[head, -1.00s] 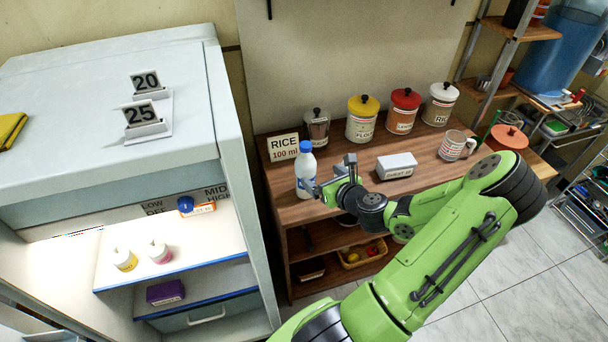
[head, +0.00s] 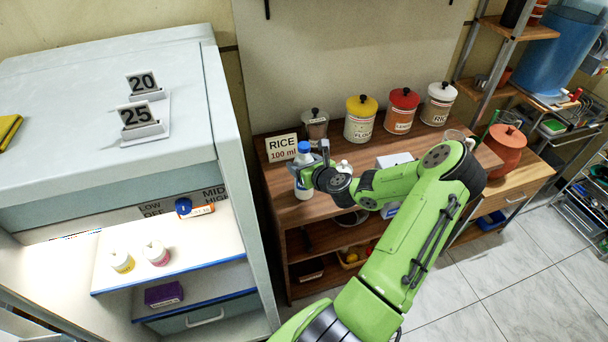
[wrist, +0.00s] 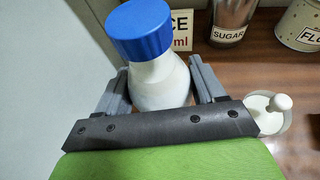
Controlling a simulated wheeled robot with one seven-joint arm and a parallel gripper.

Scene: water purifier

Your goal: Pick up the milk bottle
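The milk bottle (head: 305,186) is white with a blue cap and stands upright at the left end of the wooden counter. It also shows close up in the wrist view (wrist: 160,85), its cap nearest the camera. My gripper (head: 307,172) is at the bottle, with one finger on each side of it. In the wrist view the fingers (wrist: 160,82) look open around the bottle, very close to its sides. Contact cannot be made out. The bottle's lower part is hidden behind the gripper's dark bar.
A RICE 100 ml sign (head: 282,148) stands just behind the bottle. Several canisters, including a yellow-lidded one (head: 360,120), line the back. The white cabinet (head: 240,190) is close on the left.

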